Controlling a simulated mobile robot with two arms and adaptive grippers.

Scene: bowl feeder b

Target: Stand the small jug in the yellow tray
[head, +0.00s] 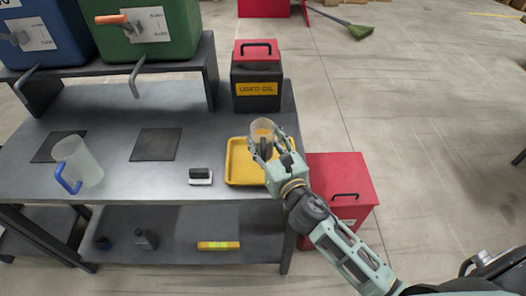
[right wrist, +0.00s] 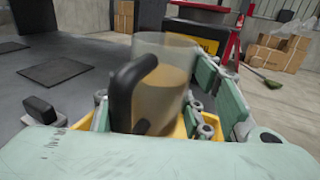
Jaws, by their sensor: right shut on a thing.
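The small jug (right wrist: 172,78) is translucent with a black handle and holds a brownish-yellow liquid. It also shows in the head view (head: 263,126), upright over the yellow tray. My right gripper (head: 265,145) is shut on the jug, with its fingers around the jug's sides. The yellow tray (head: 234,174) lies on the right end of the grey bench. The gripper hides part of the tray, and I cannot tell whether the jug's base touches it. My left gripper is not in view.
A small black-and-white block (head: 201,176) lies left of the tray. A used oil box (head: 257,85) stands behind it. A red cabinet (head: 345,182) stands right of the bench.

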